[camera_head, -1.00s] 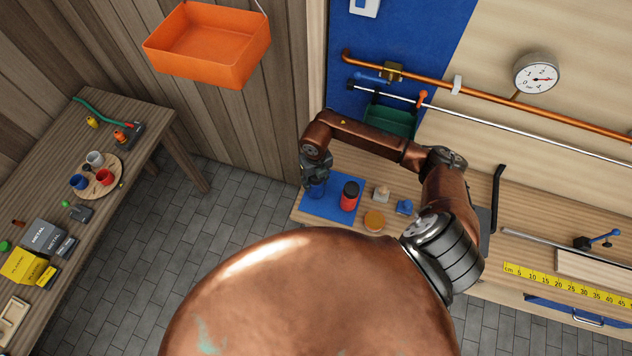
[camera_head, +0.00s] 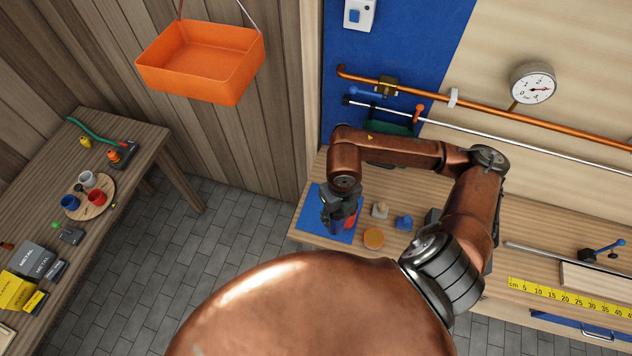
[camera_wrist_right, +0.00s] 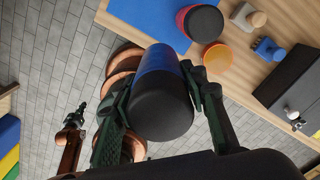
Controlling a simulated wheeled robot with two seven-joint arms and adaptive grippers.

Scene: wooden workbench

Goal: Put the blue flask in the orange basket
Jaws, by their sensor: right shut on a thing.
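My right gripper (camera_head: 338,218) is shut on the blue flask (camera_wrist_right: 158,75), which has a black cap. In the head view the flask is mostly hidden by the gripper, in front of the blue mat (camera_head: 311,212). In the right wrist view the gripper's fingers (camera_wrist_right: 160,105) clasp its sides, with floor tiles behind, so it is held clear of the bench. The orange basket (camera_head: 188,82) hangs by thin cords at the upper left of the head view, apart from the gripper. My left gripper (camera_wrist_right: 75,122) appears small in the right wrist view; its opening is unclear.
A red flask (camera_head: 351,220) with a black cap (camera_wrist_right: 204,23) stands on the mat, close by the gripper. Small knobs and an orange disc (camera_head: 373,238) lie to its right. Copper pipe (camera_head: 480,107) runs along the wall. A side table (camera_head: 130,165) stands below the basket.

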